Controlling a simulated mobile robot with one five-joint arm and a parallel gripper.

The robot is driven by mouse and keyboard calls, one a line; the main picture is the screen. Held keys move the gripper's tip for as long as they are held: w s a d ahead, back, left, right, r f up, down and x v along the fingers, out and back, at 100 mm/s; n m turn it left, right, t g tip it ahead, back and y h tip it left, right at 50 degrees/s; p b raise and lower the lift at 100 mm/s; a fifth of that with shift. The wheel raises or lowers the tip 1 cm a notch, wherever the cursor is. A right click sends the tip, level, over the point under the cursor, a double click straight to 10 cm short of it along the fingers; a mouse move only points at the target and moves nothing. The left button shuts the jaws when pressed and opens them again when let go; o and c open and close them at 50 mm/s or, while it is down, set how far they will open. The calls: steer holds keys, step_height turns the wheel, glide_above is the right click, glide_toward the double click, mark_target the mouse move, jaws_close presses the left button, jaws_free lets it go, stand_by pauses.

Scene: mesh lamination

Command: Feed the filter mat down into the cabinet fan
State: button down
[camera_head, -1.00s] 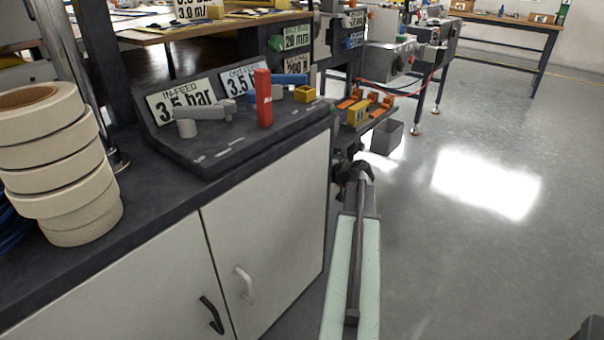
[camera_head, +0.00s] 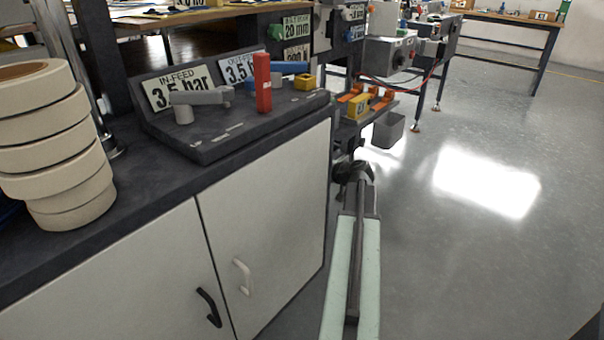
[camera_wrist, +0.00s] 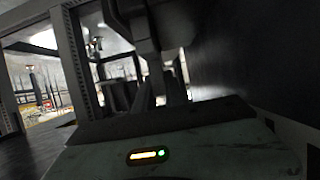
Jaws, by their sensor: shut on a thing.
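In the wrist view my gripper (camera_wrist: 160,92) reaches down from the top with its two fingers close together. It is shut on what looks like the filter mat, a dark flat strip (camera_wrist: 215,115) lying across the picture at the fingertips. Directly below is a pale green-grey casing (camera_wrist: 100,158) with a lit amber bar and a green light; it may be the cabinet fan. I cannot tell how far the strip is inside it. In the head view my arm stretches forward beside the bench; the fingers, mat and fan cannot be made out.
A dark-topped bench with pale doors (camera_head: 270,220) stands close left of my arm. It carries a stack of tape rolls (camera_head: 55,150) and a sloped control panel (camera_head: 225,140) with a red block. A dark wall (camera_wrist: 245,60) rises at right in the wrist view. Floor (camera_head: 480,270) at right is clear.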

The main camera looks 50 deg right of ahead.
steer(key=shift+f+b, duration=0.3)
steer(key=shift+f, duration=0.1)
steer(key=c, duration=1.3)
jaws_free()
steer(key=shift+s+r, duration=0.1)
steer(key=p+v, duration=0.3)
steer(key=v, duration=0.4)
steer(key=shift+s+r, duration=0.1)
steer(key=shift+s, duration=0.2)
